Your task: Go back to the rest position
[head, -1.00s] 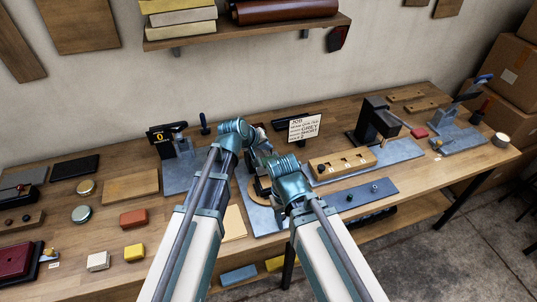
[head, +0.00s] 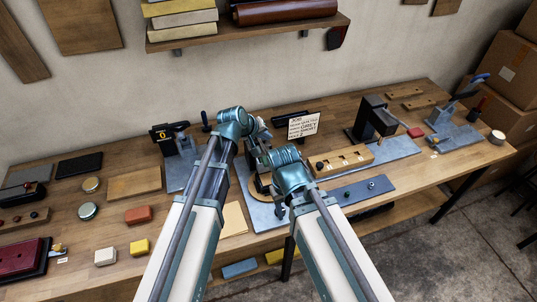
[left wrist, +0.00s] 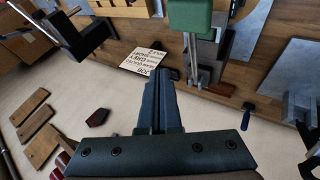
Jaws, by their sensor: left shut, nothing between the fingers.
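My left arm reaches over the middle of the bench in the head view. Its gripper (head: 263,131) is partly hidden behind its wrist. In the left wrist view my left gripper (left wrist: 160,85) is shut and empty, its two dark fingers together. My right arm (head: 292,178) is also over the bench, beside the left one. Its gripper (head: 280,210) is small and mostly hidden by the wrist, so I cannot tell its opening. A white job card (head: 304,125) stands behind the grippers; it shows upside down in the left wrist view (left wrist: 139,62).
A wooden block with holes (head: 341,161) and a blue-grey plate (head: 360,190) lie right of the arms. A black press (head: 375,118) stands farther right. A wooden board (head: 134,183) and several small blocks lie left. A shelf (head: 250,32) hangs above.

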